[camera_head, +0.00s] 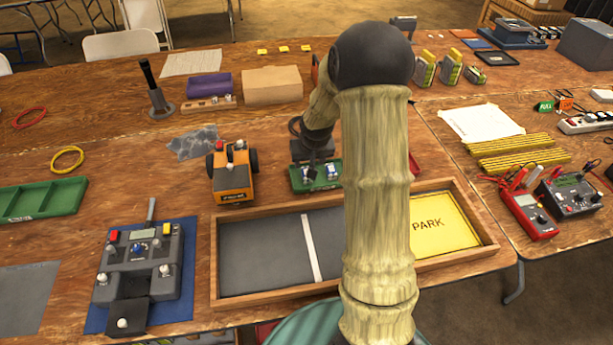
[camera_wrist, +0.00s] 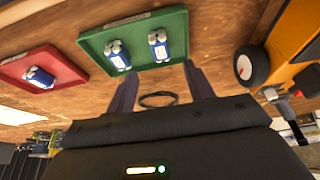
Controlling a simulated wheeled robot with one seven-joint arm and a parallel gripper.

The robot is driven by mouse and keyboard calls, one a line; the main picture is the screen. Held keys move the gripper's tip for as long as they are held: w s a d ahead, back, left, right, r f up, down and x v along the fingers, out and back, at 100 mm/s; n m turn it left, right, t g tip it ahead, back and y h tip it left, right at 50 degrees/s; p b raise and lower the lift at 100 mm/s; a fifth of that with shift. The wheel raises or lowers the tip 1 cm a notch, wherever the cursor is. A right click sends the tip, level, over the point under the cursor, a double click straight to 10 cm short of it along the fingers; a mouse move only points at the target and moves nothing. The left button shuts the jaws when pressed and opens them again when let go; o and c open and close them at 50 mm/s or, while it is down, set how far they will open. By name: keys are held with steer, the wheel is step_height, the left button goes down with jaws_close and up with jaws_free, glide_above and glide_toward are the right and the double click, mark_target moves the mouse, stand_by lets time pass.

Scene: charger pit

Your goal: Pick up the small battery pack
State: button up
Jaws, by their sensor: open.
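Blue battery packs with white-grey ends show in the wrist view. Two, a left one (camera_wrist: 118,57) and a right one (camera_wrist: 159,46), lie apart in a green tray (camera_wrist: 135,74). A third pack (camera_wrist: 40,77) lies in a red tray (camera_wrist: 60,61) to the left. I cannot tell for sure which is the small one. My gripper (camera_wrist: 160,70) is open and empty, its fingers pointing toward the green tray's near edge. In the head view my gripper (camera_head: 312,158) hangs above the green tray (camera_head: 318,188), partly covering it. The red tray is mostly hidden behind my arm.
An orange wheeled vehicle (camera_head: 233,180) stands close left of the green tray. A wooden-framed box with a yellow PARK pad (camera_head: 440,222) lies in front. A control box (camera_head: 138,262) sits at front left. A black ring (camera_wrist: 158,99) shows between my fingers.

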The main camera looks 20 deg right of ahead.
steer(key=shift+x, duration=1.6)
steer(key=x, duration=0.5)
steer(key=shift+w, duration=0.35)
steer(key=c, duration=1.1)
